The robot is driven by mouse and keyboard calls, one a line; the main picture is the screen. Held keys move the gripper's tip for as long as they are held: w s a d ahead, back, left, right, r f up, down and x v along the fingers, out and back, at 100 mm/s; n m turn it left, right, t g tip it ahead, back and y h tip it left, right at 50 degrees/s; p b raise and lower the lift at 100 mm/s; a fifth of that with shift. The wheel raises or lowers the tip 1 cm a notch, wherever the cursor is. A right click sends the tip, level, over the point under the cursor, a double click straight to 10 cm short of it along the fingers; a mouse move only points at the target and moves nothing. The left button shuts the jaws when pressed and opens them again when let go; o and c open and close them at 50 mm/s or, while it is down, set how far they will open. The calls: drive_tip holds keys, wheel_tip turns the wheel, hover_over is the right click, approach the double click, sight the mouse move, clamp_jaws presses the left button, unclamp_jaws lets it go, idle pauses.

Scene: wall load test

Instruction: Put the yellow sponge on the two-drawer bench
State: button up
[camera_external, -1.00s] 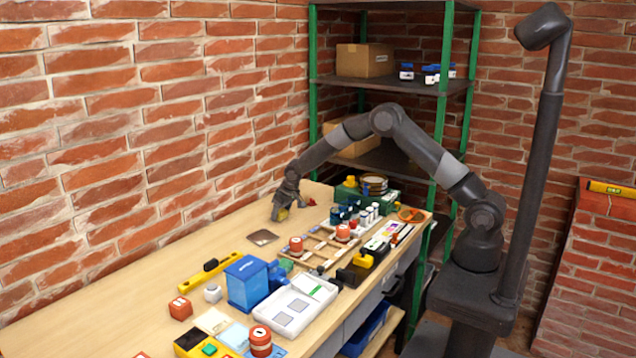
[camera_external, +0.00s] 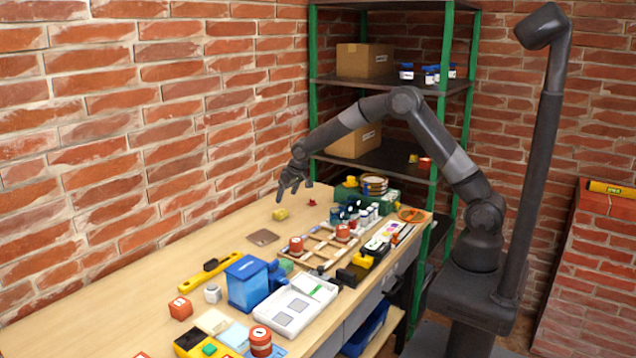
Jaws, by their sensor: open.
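A small yellow block, which looks like the yellow sponge (camera_external: 280,214), lies on the wooden bench top (camera_external: 232,224) near its far end, close to the brick wall. My gripper (camera_external: 291,196) is open and empty, just above the sponge and slightly to its right, apart from it. A grey drawer front (camera_external: 363,307) shows under the bench's right edge; the rest of the drawers is partly hidden.
A small red item (camera_external: 312,202) lies right of the sponge. A dark flat square (camera_external: 263,237) lies in front of it. A wooden divided tray (camera_external: 322,249), a blue box (camera_external: 247,282) and a white case (camera_external: 297,305) crowd the bench's right side. A green-posted shelf (camera_external: 385,85) stands behind.

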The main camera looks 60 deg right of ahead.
drive_tip(key=s+d+r, duration=0.3)
drive_tip(key=s+r, duration=0.7)
drive_tip(key=s+d+r, duration=0.3)
drive_tip(key=s+r, duration=0.6)
drive_tip(key=s, duration=0.1)
drive_tip(key=s+d, duration=0.2)
drive_tip(key=s, duration=1.1)
drive_tip(key=s+d+t, duration=0.1)
drive_tip(key=s+d, duration=0.1)
drive_tip(key=s, duration=1.2)
drive_tip(key=shift+r, duration=0.25)
drive_tip(key=shift+o, duration=0.3)
drive_tip(key=shift+w, duration=0.1)
